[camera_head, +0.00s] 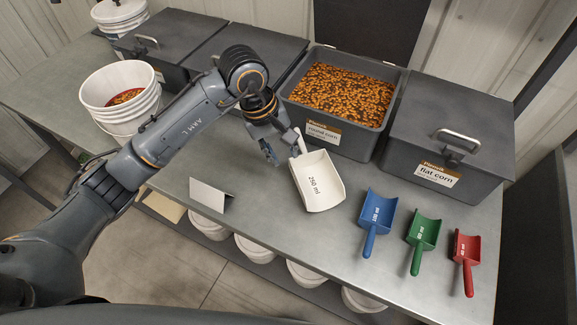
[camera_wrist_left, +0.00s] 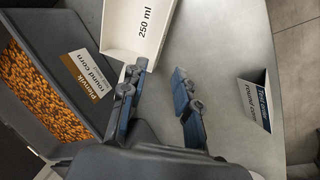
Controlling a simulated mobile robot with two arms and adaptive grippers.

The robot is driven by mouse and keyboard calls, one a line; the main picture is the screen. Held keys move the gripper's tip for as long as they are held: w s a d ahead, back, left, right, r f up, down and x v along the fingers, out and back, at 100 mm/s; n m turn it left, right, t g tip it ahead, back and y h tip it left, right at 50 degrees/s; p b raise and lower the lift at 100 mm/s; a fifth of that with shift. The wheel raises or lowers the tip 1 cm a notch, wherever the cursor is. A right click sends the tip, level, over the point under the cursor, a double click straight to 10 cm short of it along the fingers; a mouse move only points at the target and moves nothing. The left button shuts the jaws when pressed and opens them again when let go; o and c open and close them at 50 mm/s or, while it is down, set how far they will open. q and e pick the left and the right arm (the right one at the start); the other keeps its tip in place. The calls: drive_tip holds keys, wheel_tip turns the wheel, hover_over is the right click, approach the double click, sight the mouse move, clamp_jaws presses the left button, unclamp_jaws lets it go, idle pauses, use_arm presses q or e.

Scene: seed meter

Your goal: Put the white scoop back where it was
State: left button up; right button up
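The white scoop (camera_head: 318,183), marked 250 ml, is on the grey table in front of the open round corn bin (camera_head: 332,140). Its handle points back toward the bin, and its mouth faces the table's front edge. My left gripper (camera_head: 284,158) is beside the handle, on its left. In the left wrist view the fingers (camera_wrist_left: 159,70) are spread with bare table between them. The scoop (camera_wrist_left: 139,27) shows beyond the left finger, which partly hides its handle. My right gripper is not in view.
Blue (camera_head: 377,218), green (camera_head: 423,238) and red (camera_head: 466,257) scoops lie in a row to the right. A folded card (camera_head: 208,197) stands left of the gripper. A closed flat corn bin (camera_head: 455,120) is at right. A white bucket (camera_head: 122,115) is at left.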

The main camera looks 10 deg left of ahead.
use_arm(q)
drive_tip(key=shift+v, duration=1.7)
